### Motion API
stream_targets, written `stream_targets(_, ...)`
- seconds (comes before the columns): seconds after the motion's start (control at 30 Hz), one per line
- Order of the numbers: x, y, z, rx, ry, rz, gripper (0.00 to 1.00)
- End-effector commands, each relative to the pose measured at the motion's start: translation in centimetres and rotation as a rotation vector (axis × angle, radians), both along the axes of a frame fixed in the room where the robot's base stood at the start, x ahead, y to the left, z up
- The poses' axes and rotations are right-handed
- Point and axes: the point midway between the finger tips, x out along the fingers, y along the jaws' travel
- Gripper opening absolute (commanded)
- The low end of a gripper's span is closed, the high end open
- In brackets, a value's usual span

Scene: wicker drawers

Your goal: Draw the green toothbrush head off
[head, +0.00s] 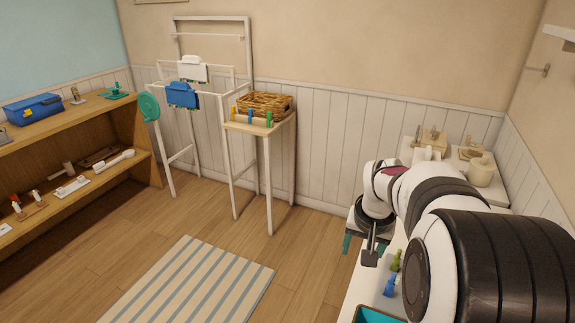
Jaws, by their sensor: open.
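A small green upright piece (396,261), which looks like the green toothbrush head, stands on the white counter (361,289) at the lower right. A similar blue piece (390,285) stands just in front of it. Their bases and fine shape are too small to make out. My gripper (359,250) is open, to the left of the green piece and apart from it in the picture. It points down near the counter's left edge. I see nothing held between its fingers. My arm hides much of the counter to the right.
A teal-rimmed tray (378,315) lies at the counter's near end. A beige jar (481,171) and other items stand at its far end. A wicker basket (265,104) with coloured pegs in front sits on a small stand. A wooden shelf (140,135) is at left. The floor between is clear except a striped rug (190,285).

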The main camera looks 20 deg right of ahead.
Motion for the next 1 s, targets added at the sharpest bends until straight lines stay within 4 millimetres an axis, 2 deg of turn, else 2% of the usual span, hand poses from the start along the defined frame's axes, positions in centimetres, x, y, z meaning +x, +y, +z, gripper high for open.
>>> stream_targets(0.03,0.9,-4.1,-1.3,-0.029,-0.011,-0.037,0.64)
stream_targets(0.1,1.8,-8.7,-2.6,-0.073,-0.031,-0.068,0.64)
stream_targets(0.2,2.0,-12.9,-3.9,-0.113,-0.046,-0.095,0.64)
stream_targets(0.23,2.0,-13.7,-4.2,-0.12,-0.049,-0.1,0.64)
stream_targets(0.37,2.3,-14.9,-5.2,-0.131,-0.052,-0.104,0.64)
stream_targets(0.43,2.6,-15.2,-6.4,-0.13,-0.051,-0.104,0.64)
stream_targets(0.8,5.1,-17.9,-15.6,-0.129,-0.052,-0.104,0.64)
stream_targets(1.0,6.0,-18.8,-18.4,-0.13,-0.053,-0.104,0.64)
